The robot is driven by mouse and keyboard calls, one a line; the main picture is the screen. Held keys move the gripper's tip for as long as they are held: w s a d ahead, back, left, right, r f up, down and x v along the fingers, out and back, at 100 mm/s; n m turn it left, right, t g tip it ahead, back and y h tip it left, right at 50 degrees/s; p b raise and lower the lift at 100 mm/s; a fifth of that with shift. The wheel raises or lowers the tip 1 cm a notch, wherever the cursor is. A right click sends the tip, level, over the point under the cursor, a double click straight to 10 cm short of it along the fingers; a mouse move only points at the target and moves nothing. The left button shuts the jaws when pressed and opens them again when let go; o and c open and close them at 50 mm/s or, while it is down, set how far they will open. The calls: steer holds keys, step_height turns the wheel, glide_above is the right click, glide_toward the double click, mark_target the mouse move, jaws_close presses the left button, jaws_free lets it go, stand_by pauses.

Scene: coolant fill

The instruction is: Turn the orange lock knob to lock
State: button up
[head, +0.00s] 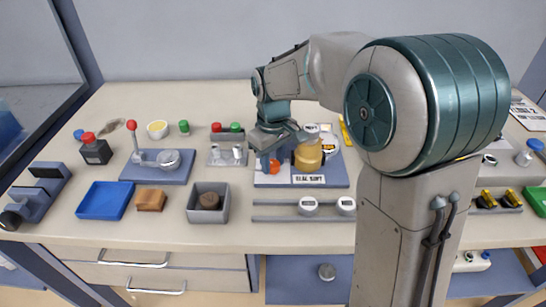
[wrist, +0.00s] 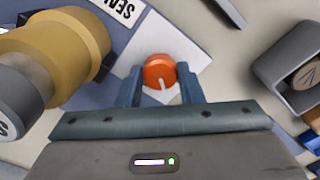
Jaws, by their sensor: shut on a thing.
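The orange lock knob (wrist: 159,72) sits between the two fingers of my gripper (wrist: 160,84) in the wrist view. It is round, with a pale pointer line running toward the gripper's palm. My gripper is shut on it. In the head view the knob (head: 275,167) is a small orange spot on the blue plate (head: 335,168), and my gripper (head: 268,162) comes down on it from above. A white patch lies under the knob in the wrist view. Any lock marking around the knob cannot be read.
A brass-coloured cylinder (head: 308,154) stands close to the right of the knob, on the same plate. A label (head: 308,179) lies at the plate's front edge. A grey box (head: 208,214) with a brown item, a blue tray (head: 104,201) and a rail (head: 280,218) are nearby.

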mark_target(273, 164)
steer(key=m, duration=0.5)
steer(key=shift+r+m+p, duration=0.1)
steer(key=shift+m+p, duration=0.2)
steer(key=shift+p, duration=0.1)
steer(key=m, duration=0.5)
steer(key=shift+p, duration=0.3)
steer(key=shift+a, duration=0.1)
steer(key=o, duration=1)
step_height(273, 164, up, 14)
steer(key=p, duration=0.1)
